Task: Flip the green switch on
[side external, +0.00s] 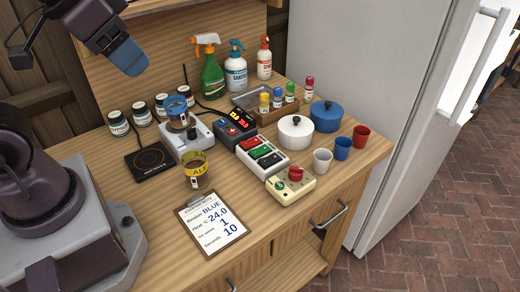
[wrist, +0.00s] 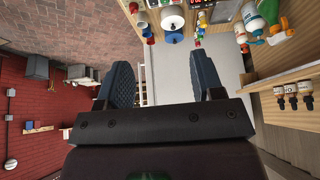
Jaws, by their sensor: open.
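The green switch (side external: 260,152) is one of several coloured rockers on a white switch box (side external: 243,156) near the middle of the wooden counter in the side external view. The picture is too small to tell which way its rocker is tilted. My gripper (side external: 128,58) is raised high at the upper left, well apart from the switch box. In the wrist view my gripper (wrist: 165,82) has its two blue fingers wide apart with nothing between them. The switch is not clearly seen in the wrist view.
Around the box stand a black device with red digits (side external: 236,130), a white pot (side external: 295,132), a cream box with a red knob (side external: 290,186), a yellow-labelled beaker (side external: 196,172) and a hotplate (side external: 150,160). A clipboard (side external: 211,222) lies in front. Spray bottles (side external: 212,72) stand behind.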

